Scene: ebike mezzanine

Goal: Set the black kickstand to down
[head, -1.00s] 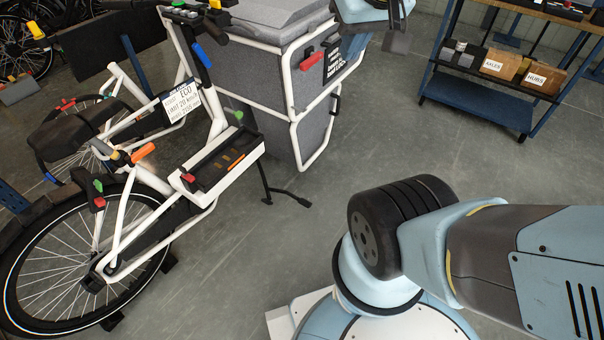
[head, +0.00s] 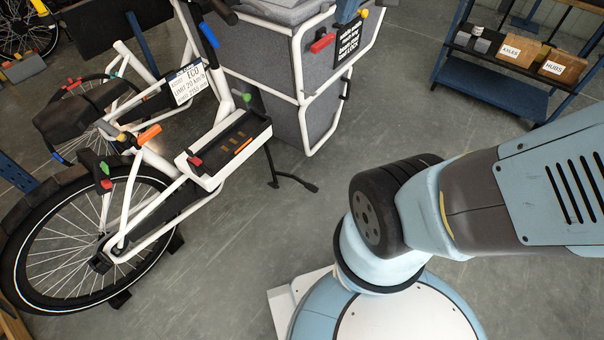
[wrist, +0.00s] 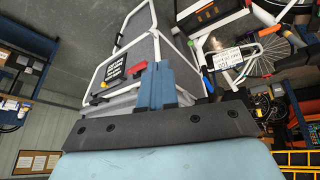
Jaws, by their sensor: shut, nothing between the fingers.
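The black kickstand (head: 272,168) hangs below the white bike frame (head: 217,127) in the head view, beside the black deck with the orange strip. Its leg runs downward and a bent foot points right, close above or on the floor; I cannot tell whether it touches. In the wrist view my gripper (wrist: 157,68) shows two blue fingers pressed together and empty. They are in front of the grey cargo box with its red handle, well away from the kickstand. A blue piece at the top edge of the head view looks like the fingertips. I cannot make out the kickstand in the wrist view.
The grey cargo box (head: 262,60) with white tubes, a red handle (head: 322,42) and a black sign (head: 349,39) stands behind the kickstand. A blue shelf cart (head: 490,92) with cardboard boxes is at the upper right. The floor right of the kickstand is clear.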

